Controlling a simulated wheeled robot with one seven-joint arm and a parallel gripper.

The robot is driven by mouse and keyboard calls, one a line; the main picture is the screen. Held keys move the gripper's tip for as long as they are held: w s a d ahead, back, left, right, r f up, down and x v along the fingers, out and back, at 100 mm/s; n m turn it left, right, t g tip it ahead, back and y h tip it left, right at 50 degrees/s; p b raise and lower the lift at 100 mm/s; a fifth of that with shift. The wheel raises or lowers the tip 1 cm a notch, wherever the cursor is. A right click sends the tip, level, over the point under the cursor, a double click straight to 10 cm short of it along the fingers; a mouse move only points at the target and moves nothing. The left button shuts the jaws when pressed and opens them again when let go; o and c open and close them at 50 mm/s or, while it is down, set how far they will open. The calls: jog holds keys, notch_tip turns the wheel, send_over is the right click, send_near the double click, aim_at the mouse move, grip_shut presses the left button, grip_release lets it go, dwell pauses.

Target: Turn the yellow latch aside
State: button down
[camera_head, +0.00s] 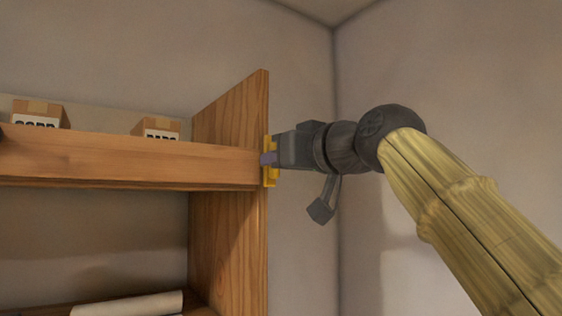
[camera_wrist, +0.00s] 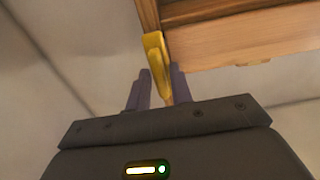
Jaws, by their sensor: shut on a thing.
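The yellow latch (camera_head: 270,176) is on the front edge of the wooden shelf's side panel (camera_head: 228,215), at the end of the upper board. It stands roughly upright. My gripper (camera_head: 268,158) reaches it from the right, and its fingertips are at the latch. In the wrist view the latch (camera_wrist: 153,50) comes down between the two fingers of my gripper (camera_wrist: 160,84), which are shut on it. The fingers hide part of the latch.
Two cardboard boxes (camera_head: 40,113) (camera_head: 158,128) stand on the upper board (camera_head: 120,163). A white roll (camera_head: 130,305) lies on the lower shelf. A bare wall is behind and to the right, and the space right of the shelf is free apart from my arm.

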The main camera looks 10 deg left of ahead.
dwell(0.4)
jog(key=c, duration=1.5)
grip_release()
jog(key=shift+o, duration=0.2)
jog(key=b+v, duration=0.7)
jog(key=v, duration=1)
jog(key=shift+s+d, duration=0.1)
jog(key=shift+s, duration=0.1)
jog(key=shift+w, duration=0.1)
